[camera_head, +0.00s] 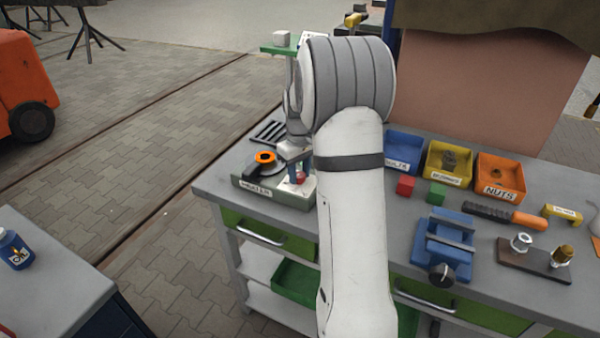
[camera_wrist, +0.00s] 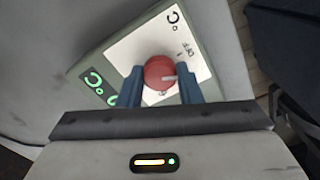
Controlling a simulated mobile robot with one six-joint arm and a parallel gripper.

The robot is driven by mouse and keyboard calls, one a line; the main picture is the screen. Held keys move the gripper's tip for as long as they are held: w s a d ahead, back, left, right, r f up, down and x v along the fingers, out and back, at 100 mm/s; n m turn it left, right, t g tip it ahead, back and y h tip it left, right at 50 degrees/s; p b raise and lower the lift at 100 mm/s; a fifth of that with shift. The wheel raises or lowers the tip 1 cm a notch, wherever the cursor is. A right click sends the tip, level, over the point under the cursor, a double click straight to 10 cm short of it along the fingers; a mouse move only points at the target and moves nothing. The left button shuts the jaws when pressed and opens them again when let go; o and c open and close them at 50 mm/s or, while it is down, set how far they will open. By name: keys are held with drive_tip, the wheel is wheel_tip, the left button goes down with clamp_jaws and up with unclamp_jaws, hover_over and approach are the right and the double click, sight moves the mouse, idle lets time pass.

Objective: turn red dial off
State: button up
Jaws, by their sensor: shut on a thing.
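The red dial (camera_wrist: 159,72) sits on a white panel of a grey-green box (camera_wrist: 90,65) in the wrist view. My gripper (camera_wrist: 160,83) has its two dark blue fingers on either side of the dial, shut on it. The dial's pale pointer mark faces right. In the head view the dial (camera_head: 300,177) is a small red spot below my gripper, at the right end of the box (camera_head: 262,196), partly hidden by my arm.
An orange-and-black knob (camera_head: 265,158) sits left of the dial on the same box. Blue, yellow and orange bins (camera_head: 500,192), a blue vise (camera_head: 444,246) and small blocks lie to the right on the workbench.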

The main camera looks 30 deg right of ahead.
sight(299, 173)
drive_tip(key=n, duration=0.5)
drive_tip(key=shift+w+r, duration=0.1)
idle(0.7)
drive_tip(key=o, duration=1)
wheel_tip(299, 173, up, 7)
drive_tip(key=shift+r+b, duration=0.1)
drive_tip(key=shift+b, duration=0.3)
drive_tip(key=shift+r, duration=0.25)
